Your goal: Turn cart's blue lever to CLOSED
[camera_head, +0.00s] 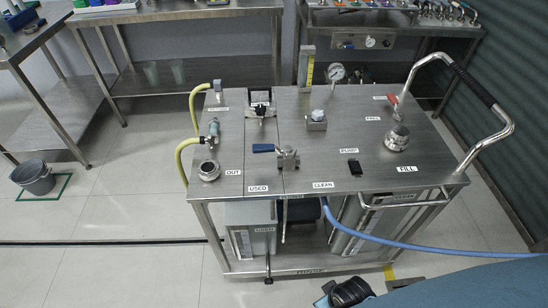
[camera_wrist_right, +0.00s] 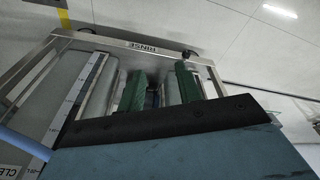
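The blue lever (camera_head: 264,148) sits on a steel valve (camera_head: 288,158) near the front middle of the cart top (camera_head: 260,190). Its handle points left, about level with the cart's front edge. No OPEN or CLOSED marking is readable by it. In the head view my right arm comes in at the bottom right, with its dark hand part (camera_head: 350,292) low in front of the cart, away from the lever. In the right wrist view my right gripper (camera_wrist_right: 160,85) shows two green fingers standing apart, with nothing held between them. The lever is outside that view. My left gripper is not seen.
A blue hose (camera_head: 420,247) runs right from the cart's lower front. Yellow hoses (camera_head: 181,160) bend at its left end. A curved push handle (camera_head: 490,100) rises at the right. A bucket (camera_head: 34,178) stands on the floor at left.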

